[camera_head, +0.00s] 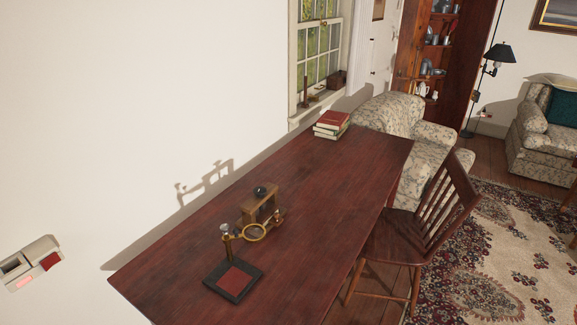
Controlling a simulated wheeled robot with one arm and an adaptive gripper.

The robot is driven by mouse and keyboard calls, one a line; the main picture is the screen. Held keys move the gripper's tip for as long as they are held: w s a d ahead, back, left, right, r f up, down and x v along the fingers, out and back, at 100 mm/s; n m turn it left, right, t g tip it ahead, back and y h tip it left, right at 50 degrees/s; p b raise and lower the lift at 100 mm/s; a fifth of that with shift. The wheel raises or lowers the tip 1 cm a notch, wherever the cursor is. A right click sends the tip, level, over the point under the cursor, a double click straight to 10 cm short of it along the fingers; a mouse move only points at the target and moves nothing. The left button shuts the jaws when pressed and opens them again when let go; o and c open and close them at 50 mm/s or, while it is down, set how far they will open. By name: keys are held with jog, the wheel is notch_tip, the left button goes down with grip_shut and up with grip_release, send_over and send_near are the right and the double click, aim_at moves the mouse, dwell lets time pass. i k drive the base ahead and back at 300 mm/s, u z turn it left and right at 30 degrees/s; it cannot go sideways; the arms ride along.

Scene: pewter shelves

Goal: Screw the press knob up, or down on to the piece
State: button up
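A small wooden press (247,209) stands on the dark red table (310,195), near the wall side. A dark round knob (260,190) sits on its top. The knob looks close to the top beam, but its exact height is too small to tell. I cannot make out a piece under the beam; the opening is small and partly behind a brass magnifier. My gripper does not show clearly anywhere in this view, and nothing is touching the press or the knob.
The brass magnifier ring (254,232) stands just in front of the press, on a post with a dark, red-topped base (233,280). Stacked books (331,124) lie at the table's far end. A wooden chair (425,222) stands at its right side. The tabletop between is clear.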

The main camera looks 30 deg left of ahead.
aim_at(260, 191)
jog(key=i, duration=1.4)
jog(key=u, duration=3.25)
jog(key=i, duration=0.5)
jog(key=z, duration=0.05)
